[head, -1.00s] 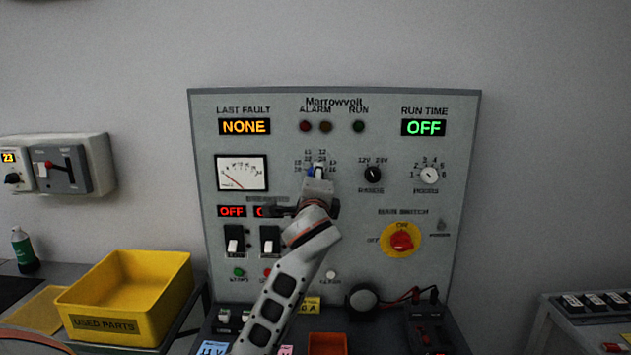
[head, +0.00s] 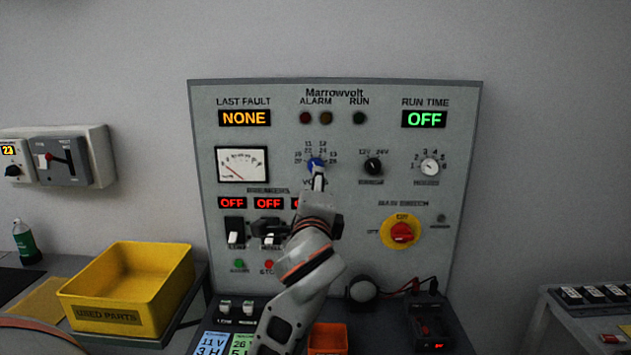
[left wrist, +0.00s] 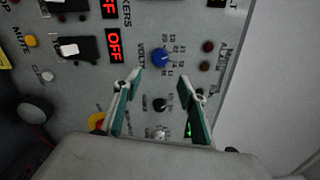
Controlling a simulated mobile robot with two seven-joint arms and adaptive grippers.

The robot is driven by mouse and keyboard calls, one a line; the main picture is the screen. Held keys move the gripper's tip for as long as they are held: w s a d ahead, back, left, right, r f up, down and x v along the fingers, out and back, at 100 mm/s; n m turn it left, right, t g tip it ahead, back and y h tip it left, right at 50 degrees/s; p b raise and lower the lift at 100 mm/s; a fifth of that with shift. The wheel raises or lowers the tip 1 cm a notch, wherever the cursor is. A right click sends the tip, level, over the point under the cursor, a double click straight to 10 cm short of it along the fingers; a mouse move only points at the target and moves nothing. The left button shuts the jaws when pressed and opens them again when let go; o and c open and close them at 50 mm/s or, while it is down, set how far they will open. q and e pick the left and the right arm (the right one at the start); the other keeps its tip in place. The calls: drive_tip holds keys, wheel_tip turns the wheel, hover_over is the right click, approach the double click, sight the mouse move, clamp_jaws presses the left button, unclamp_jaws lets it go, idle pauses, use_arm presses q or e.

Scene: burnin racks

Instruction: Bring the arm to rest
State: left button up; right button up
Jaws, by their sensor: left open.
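My left gripper (head: 318,182) is in front of the Marrowvolt panel (head: 460,110), just below the blue volts knob (head: 316,164) in the head view. In the left wrist view the gripper (left wrist: 159,80) is open, its two teal-edged fingers apart with nothing between them. The blue knob (left wrist: 160,57) is beyond the fingertips and stands clear of them. A black knob (left wrist: 160,105) shows between the fingers. My left arm hides part of the breaker displays and switches. My right gripper is in neither view.
A yellow used-parts bin (head: 120,317) stands on the left bench. An orange tray (head: 327,339) and a round black part (head: 363,291) are near the panel's base. A red rotary switch (head: 402,233) is on the panel's right. Another bench unit (head: 590,320) is at far right.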

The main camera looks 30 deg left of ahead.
use_arm(q)
drive_tip(key=shift+v, duration=0.9)
drive_tip(key=shift+f, duration=0.1)
drive_tip(key=s+f+n+g+h, duration=0.15)
drive_tip(key=s+f, duration=0.25)
drive_tip(key=f, duration=0.8)
drive_tip(key=s+f+n+g+h, duration=0.1)
drive_tip(key=s+f+g+h, duration=0.15)
drive_tip(key=f, duration=0.95)
drive_tip(key=s+f+n+g+h, duration=0.1)
drive_tip(key=s+f+n+g, duration=0.4)
drive_tip(key=s+f, duration=1.35)
drive_tip(key=d+f+n+t+h, duration=0.2)
drive_tip(key=d+f+h, duration=0.4)
drive_tip(key=d+f, duration=0.7)
wheel_tip(320, 180, down, 2)
drive_tip(key=shift+w+d+f+t+h, duration=0.3)
drive_tip(key=shift+w+d+t, duration=0.1)
drive_tip(key=shift+t, duration=0.3)
